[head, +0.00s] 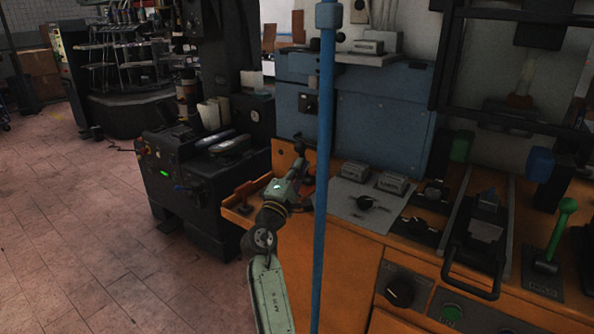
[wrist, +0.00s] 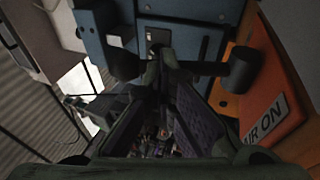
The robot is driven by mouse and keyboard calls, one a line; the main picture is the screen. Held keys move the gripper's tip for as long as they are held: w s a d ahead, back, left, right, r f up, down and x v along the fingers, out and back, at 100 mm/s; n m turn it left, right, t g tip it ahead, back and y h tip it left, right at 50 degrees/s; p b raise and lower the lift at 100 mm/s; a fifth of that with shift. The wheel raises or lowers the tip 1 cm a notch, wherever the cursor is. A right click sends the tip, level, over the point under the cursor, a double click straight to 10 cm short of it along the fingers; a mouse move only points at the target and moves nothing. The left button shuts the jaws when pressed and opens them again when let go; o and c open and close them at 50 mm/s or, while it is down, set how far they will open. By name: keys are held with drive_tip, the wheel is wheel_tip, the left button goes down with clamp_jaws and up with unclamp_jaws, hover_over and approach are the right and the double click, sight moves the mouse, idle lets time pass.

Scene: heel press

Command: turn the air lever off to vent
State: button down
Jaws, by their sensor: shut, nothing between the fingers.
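The orange panel (wrist: 262,85) lies at the right of the wrist view, with a white label (wrist: 264,121) reading "AIR ON". A dark bar with a thick cylindrical knob (wrist: 240,70), apparently the air lever, stands out in front of this panel. My gripper (wrist: 160,70) is shut and empty, its fingertips close to the bar's inner end. I cannot tell whether they touch it. In the head view my gripper (head: 300,166) is at the left end of the orange bench, below the blue cabinet. The lever's mount is mostly hidden there.
A blue upright pole (head: 325,200) stands just right of my arm. The blue cabinet (head: 372,115) is behind. A grey plate with a black knob (head: 366,203) and a green lever (head: 560,228) are farther right. A black machine (head: 185,165) stands left; open tiled floor lies in front.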

drive_tip(key=shift+w+d+r, duration=0.1)
drive_tip(key=shift+r, duration=0.05)
drive_tip(key=shift+s+d+b+x, duration=0.1)
drive_tip(key=shift+d+b+x, duration=0.15)
drive_tip(key=shift+b+x, duration=0.7)
drive_tip(key=shift+s+d+b+x, duration=0.1)
drive_tip(key=shift+d+b+x, duration=0.1)
drive_tip(key=shift+x, duration=1.4)
